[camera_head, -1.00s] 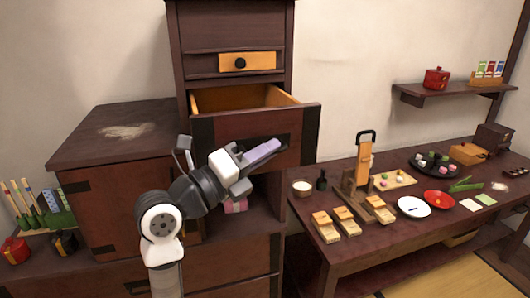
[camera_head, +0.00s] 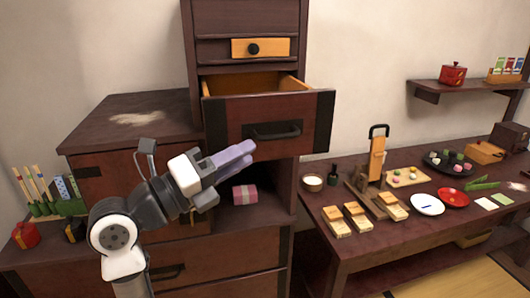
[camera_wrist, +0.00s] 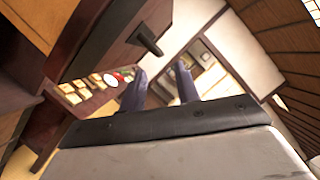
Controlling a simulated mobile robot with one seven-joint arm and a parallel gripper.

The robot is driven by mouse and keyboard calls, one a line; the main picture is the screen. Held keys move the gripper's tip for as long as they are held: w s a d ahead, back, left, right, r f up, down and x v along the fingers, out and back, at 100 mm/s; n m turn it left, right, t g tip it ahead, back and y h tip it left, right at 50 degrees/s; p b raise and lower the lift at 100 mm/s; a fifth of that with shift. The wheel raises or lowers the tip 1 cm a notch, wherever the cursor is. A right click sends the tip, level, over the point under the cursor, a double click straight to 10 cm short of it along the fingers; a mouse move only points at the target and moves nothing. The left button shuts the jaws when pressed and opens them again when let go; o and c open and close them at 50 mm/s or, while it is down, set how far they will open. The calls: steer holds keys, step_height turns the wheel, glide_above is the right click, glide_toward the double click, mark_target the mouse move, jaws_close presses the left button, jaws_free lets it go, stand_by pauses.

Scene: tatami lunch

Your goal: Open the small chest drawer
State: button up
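The tall dark wood chest has a drawer (camera_head: 225,113) standing pulled out, with its pale inside showing. Its black bar handle (camera_head: 272,131) is uncovered, and a black handle also shows in the wrist view (camera_wrist: 146,40). Above it, a small orange-fronted drawer (camera_head: 275,47) with a round black knob is closed. My gripper (camera_head: 247,154) is below and left of the bar handle in the head view, apart from it. Its lavender fingers are spread with nothing between them in the wrist view (camera_wrist: 160,74).
A pink box (camera_head: 245,194) sits in the open shelf below the drawer. A lower cabinet (camera_head: 90,131) stands to the left. On the right, a low table (camera_head: 350,248) holds wooden blocks, plates and food. A wall shelf (camera_head: 437,91) bears a red pot (camera_head: 453,75).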

steer(key=b+v, duration=0.1)
steer(key=v, duration=0.4)
steer(key=shift+s+a, duration=0.2)
steer(key=shift+a, duration=0.05)
